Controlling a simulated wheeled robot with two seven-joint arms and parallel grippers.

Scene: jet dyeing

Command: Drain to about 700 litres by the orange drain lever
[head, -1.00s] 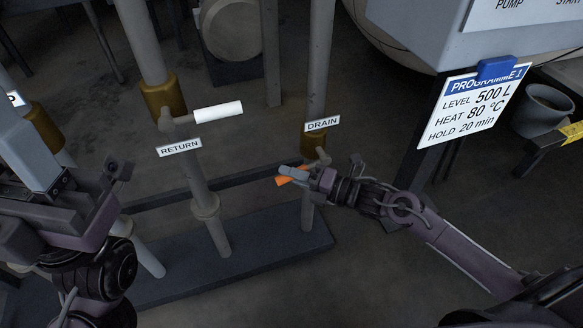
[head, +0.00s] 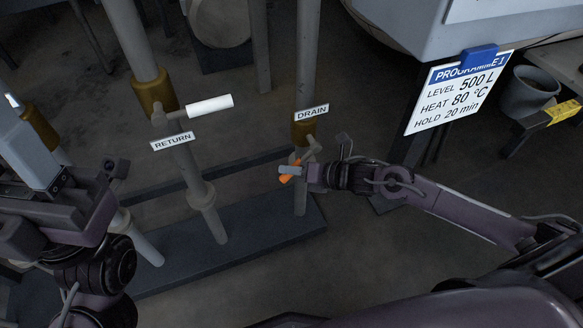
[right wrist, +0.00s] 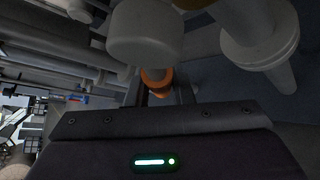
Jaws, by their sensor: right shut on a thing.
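The orange drain lever (head: 286,179) sits on the DRAIN pipe (head: 301,190), below its brass collar (head: 304,133) and the DRAIN label (head: 311,112). My right gripper (head: 291,170) is shut on the lever's orange handle, which shows above and below the fingers and slants down to the left. In the right wrist view the orange handle (right wrist: 157,81) lies between the fingers, with a pale round part beyond it.
The RETURN valve's white handle (head: 209,105) stands left of the drain pipe. A programme card (head: 459,92) reads 500 L, 80 °C, 20 min. A grey bucket (head: 530,92) is at the far right. The pipes rise from a dark plinth (head: 250,235). No level gauge can be read.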

